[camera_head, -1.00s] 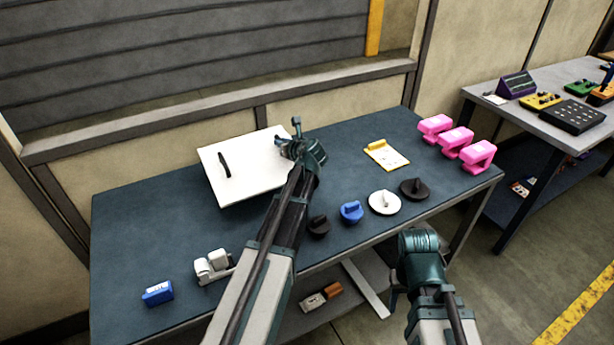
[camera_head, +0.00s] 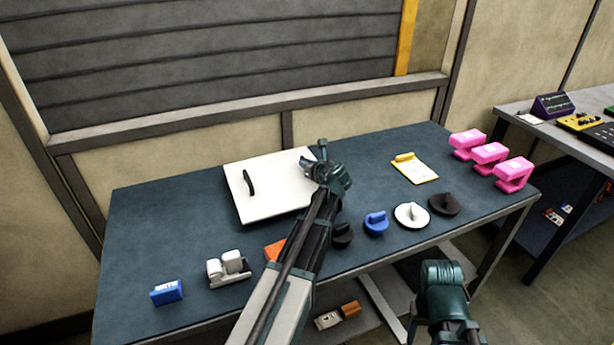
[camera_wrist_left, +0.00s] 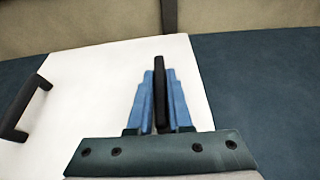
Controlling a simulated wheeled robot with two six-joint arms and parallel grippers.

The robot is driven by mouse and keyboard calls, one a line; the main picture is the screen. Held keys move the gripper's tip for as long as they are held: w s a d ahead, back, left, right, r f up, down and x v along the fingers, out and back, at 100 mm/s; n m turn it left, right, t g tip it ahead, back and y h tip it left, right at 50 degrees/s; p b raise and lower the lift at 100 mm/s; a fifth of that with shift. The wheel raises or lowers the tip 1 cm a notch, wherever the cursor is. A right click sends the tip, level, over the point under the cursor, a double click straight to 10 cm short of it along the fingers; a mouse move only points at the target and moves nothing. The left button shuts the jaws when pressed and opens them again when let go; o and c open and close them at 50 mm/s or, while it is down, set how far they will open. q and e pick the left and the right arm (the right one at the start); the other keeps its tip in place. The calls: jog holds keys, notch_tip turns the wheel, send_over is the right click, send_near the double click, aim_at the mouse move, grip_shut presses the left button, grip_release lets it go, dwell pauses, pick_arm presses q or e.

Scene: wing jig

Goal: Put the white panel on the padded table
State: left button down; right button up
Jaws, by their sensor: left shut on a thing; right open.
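The white panel (camera_head: 268,200) lies flat at or just above the dark blue padded table top (camera_head: 150,235), near its back edge; I cannot tell whether it touches. It has two black handles. The left handle (camera_head: 249,182) is free and also shows in the left wrist view (camera_wrist_left: 24,108). My left gripper (camera_head: 314,168) is shut on the right handle (camera_wrist_left: 160,92), between its blue fingers in the wrist view. My right gripper (camera_head: 412,325) is open and empty, in front of the table's front edge; its fingers are mostly hidden.
Along the front stand a blue box (camera_head: 167,292), a white dispenser (camera_head: 229,268), an orange thing (camera_head: 274,250) and several handled discs (camera_head: 411,214). A yellow clipboard (camera_head: 414,170) and pink clamps (camera_head: 490,154) are at the right.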

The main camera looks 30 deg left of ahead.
pick_arm(q)
notch_tip(320, 180, down, 4)
jog(key=b, duration=0.3)
jog(key=shift+r, duration=0.25)
jog(key=c, duration=1.2)
grip_release()
jog(key=shift+c, duration=0.2)
jog(key=o, duration=0.4)
